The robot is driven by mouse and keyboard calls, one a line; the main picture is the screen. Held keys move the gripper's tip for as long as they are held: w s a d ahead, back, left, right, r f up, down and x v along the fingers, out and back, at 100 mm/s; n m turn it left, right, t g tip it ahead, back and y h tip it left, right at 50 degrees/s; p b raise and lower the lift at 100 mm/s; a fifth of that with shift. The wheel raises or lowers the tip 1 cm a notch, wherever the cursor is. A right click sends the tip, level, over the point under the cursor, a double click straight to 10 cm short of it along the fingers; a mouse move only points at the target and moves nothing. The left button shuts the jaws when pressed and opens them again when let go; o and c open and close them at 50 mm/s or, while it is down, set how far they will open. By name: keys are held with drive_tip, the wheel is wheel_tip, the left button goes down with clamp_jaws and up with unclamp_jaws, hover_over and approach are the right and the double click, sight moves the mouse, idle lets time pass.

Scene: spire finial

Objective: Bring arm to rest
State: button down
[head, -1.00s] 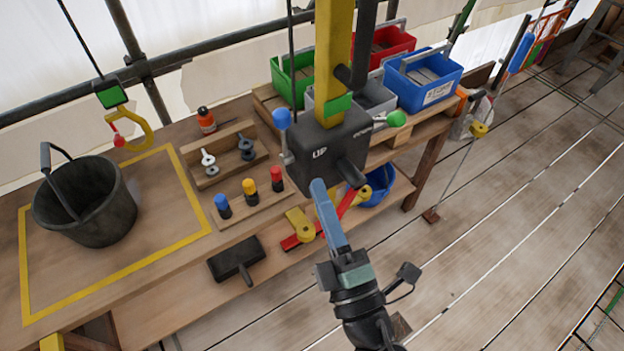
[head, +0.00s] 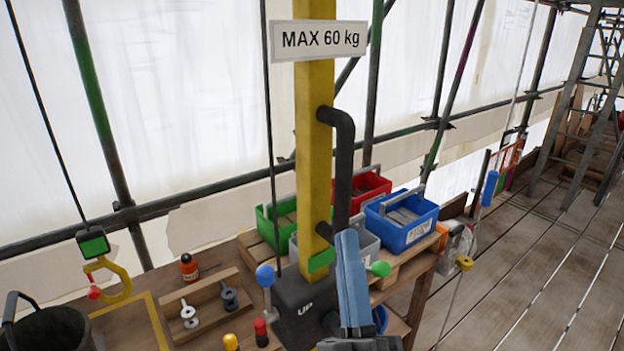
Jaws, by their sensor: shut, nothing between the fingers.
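My gripper (head: 348,238) shows at the lower middle of the head view, its long blue fingers pointing up and pressed together with nothing between them. It appears in front of the dark box marked UP (head: 300,306) at the foot of a yellow post (head: 312,150). I cannot tell how far the fingers are from the box and post. The rest of my arm is mostly below the picture.
A black handle (head: 345,165) stands out from the post, under a MAX 60 kg sign (head: 318,41). Green, red and blue crates (head: 405,232) stand behind. Planks (head: 540,230) at right look clear.

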wheel_tip(320, 180, up, 18)
drive_tip(key=s+d+m+t+h, duration=0.1)
drive_tip(key=s+m+t+h, duration=0.15)
drive_tip(key=m+h, duration=0.8)
drive_tip(key=s+a+r+m+y, duration=0.3)
drive_tip(key=s+a+r+y, duration=0.1)
drive_tip(key=r+y, duration=0.3)
drive_tip(key=shift+s+a+r+y+b, duration=0.35)
drive_tip(key=shift+s+a+y+b, duration=0.05)
drive_tip(key=shift+a+y+b, duration=0.05)
drive_tip(key=shift+m+g, duration=0.25)
